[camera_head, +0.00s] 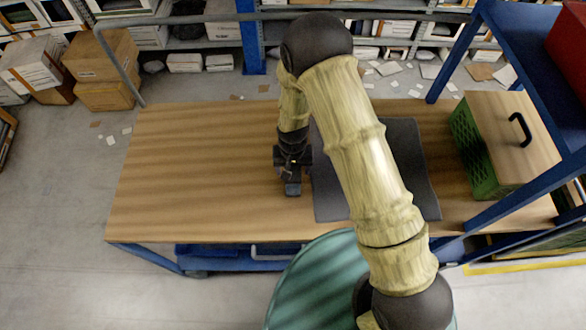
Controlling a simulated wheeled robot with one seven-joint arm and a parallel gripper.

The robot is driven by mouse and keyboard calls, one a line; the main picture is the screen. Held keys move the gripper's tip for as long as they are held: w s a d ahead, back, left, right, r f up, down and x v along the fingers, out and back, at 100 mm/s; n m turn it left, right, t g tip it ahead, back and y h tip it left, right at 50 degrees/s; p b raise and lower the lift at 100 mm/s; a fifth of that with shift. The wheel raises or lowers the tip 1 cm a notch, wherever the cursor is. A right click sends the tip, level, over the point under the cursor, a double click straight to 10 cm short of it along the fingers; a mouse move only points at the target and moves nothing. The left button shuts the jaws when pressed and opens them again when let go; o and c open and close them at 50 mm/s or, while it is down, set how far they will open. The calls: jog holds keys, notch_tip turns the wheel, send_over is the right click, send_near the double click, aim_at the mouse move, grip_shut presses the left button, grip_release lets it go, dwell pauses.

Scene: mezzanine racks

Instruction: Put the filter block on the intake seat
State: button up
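My gripper (292,187) points down over the middle of the wooden table, just left of a dark grey mat (408,160). Its fingers are dark and small here, so I cannot tell whether they are open or shut, or whether they hold anything. I cannot make out a filter block or an intake seat for certain. My arm crosses the mat and hides much of it and part of the table.
The wooden table (190,170) is bare on its left. A green crate (470,150) with a wooden top and black handle (520,130) stands at its right end. A blue rack (475,40) rises at the right. Cardboard boxes (105,70) stand on the floor back left.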

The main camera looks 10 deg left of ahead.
jog(key=c, duration=1.2)
notch_tip(320, 180, up, 8)
jog(key=b, duration=0.3)
jog(key=shift+r, duration=0.25)
jog(key=shift+s+r, duration=0.1)
jog(key=shift+r, duration=0.65)
